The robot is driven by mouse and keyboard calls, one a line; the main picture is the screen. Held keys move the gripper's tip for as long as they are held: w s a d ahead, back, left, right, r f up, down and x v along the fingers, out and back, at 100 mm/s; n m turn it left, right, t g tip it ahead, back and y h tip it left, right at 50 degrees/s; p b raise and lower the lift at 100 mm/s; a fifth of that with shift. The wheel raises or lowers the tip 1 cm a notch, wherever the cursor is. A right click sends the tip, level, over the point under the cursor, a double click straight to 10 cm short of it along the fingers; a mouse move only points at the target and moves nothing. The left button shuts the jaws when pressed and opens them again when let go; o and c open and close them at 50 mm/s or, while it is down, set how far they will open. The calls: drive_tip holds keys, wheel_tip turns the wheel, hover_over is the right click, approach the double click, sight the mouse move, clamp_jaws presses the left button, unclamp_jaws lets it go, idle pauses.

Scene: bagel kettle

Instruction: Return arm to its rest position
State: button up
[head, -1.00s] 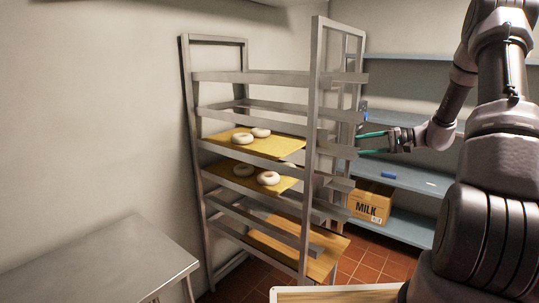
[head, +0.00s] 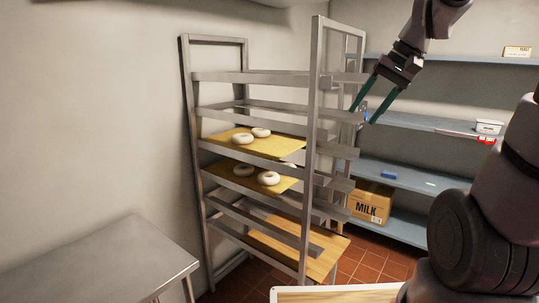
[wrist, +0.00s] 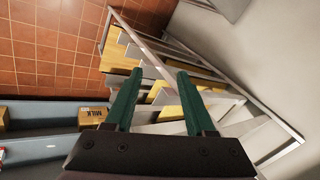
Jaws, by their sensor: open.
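My gripper (head: 362,116) is open and empty in the head view, its two green fingers pointing down and left. It is raised near the upper right side of the metal rack (head: 315,120). In the wrist view the spread fingers of my gripper (wrist: 155,88) point over the rack (wrist: 205,62), with nothing between them. I cannot tell the exact gap between the fingers and the rack's right post.
The rack holds yellow trays (head: 270,148) with pale bagels (head: 243,138) and a wooden board (head: 290,245) low down. Blue shelves (head: 410,178) behind hold a milk box (head: 370,203). A metal table (head: 100,258) stands at left. A wooden-topped surface (head: 335,294) is at the bottom.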

drive_tip(key=s+d+r+t+h, duration=0.1)
drive_tip(key=s+r+t+h, duration=0.1)
drive_tip(key=s, duration=0.7)
drive_tip(key=shift+s+d+r+m+t+h, duration=0.3)
drive_tip(key=shift+s+d+r+m+t, duration=0.1)
drive_tip(key=shift+r+t, duration=0.4)
drive_tip(key=shift+f, duration=0.1)
